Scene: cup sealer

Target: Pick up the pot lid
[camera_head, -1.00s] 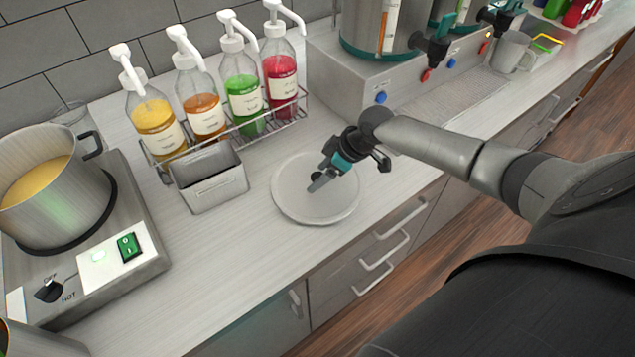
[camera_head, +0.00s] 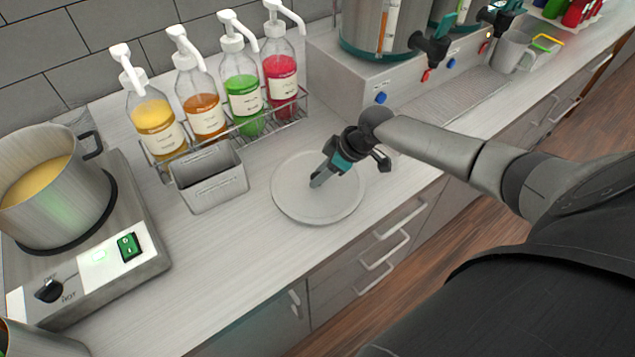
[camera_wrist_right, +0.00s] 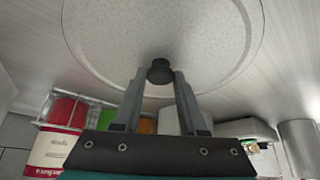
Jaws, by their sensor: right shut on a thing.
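The pot lid (camera_head: 290,202) is a round, pale grey disc on the counter, in front of the bottle rack. In the right wrist view the lid (camera_wrist_right: 110,40) fills the top, with a small black knob (camera_wrist_right: 160,71) at its middle. My right gripper (camera_head: 316,184) is over the lid's middle in the head view. Its two fingers (camera_wrist_right: 160,84) stand on either side of the knob in the wrist view, shut on it. In the head view the fingers hide the knob. I cannot tell whether the lid touches the counter. My left gripper is not in view.
A pot (camera_head: 60,200) of yellow liquid stands on a hot plate (camera_head: 130,262) at left. A metal bin (camera_head: 212,183) and several pump bottles (camera_head: 245,100) in a wire rack are behind the lid. A dispenser (camera_head: 345,85) stands behind right. Counter front is clear.

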